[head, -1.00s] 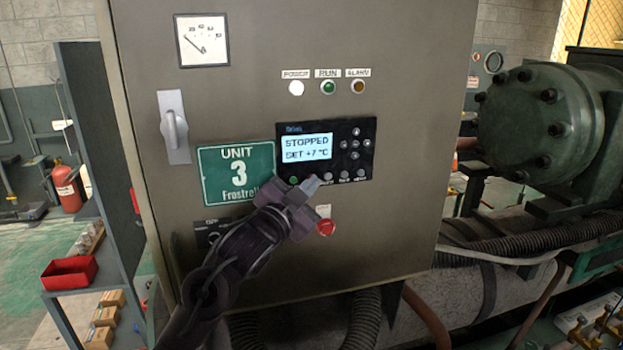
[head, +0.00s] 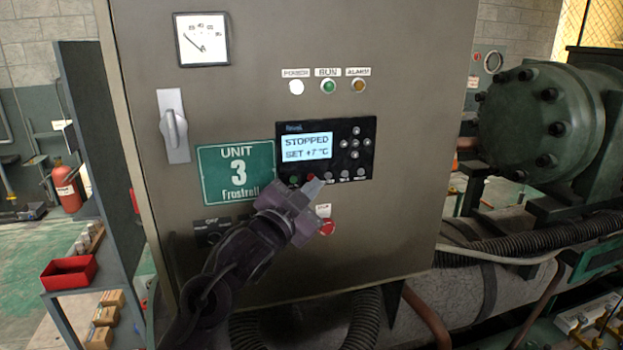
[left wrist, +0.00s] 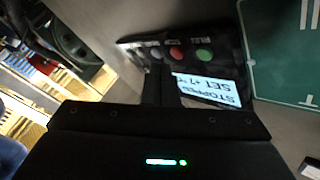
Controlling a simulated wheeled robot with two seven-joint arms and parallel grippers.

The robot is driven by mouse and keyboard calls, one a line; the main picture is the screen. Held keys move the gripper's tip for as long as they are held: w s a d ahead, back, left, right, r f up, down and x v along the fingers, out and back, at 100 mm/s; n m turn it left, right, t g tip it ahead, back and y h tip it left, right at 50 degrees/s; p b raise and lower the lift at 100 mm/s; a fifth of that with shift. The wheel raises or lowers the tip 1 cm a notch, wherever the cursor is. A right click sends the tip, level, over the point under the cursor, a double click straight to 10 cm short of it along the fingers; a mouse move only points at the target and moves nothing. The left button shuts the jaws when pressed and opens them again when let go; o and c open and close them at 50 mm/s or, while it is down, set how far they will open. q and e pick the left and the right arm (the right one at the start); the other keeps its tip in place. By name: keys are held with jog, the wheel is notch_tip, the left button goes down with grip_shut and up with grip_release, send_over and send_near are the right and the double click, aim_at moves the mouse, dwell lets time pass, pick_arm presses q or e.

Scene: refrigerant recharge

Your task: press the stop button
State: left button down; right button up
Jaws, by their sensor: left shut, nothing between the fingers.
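The control panel (head: 356,135) is black, and its lit display (head: 306,147) reads STOPPED, SET +7 °C. A red stop button (head: 310,178) sits in its bottom row beside a green button (head: 294,179); the fingertips partly cover the red one in the head view. In the left wrist view the red button (left wrist: 176,53) and green button (left wrist: 204,55) are plain to see. My left gripper (head: 315,187) is shut and empty, its tips just in front of the panel's lower edge. Contact with the button cannot be told. My right gripper is not in view.
A larger red button (head: 327,227) sits on the cabinet (head: 400,225) below the panel, close to my gripper. A green UNIT 3 sign (head: 236,172) and a grey switch handle (head: 174,127) are to the left. Green machinery (head: 545,130) stands at the right.

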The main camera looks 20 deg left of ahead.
pick_arm(q)
jog(key=s+d, duration=0.1)
jog(key=s, duration=0.1)
jog(key=s+d+b, duration=0.1)
jog(key=s, duration=0.1)
jog(key=shift+d, duration=0.4)
dwell(0.4)
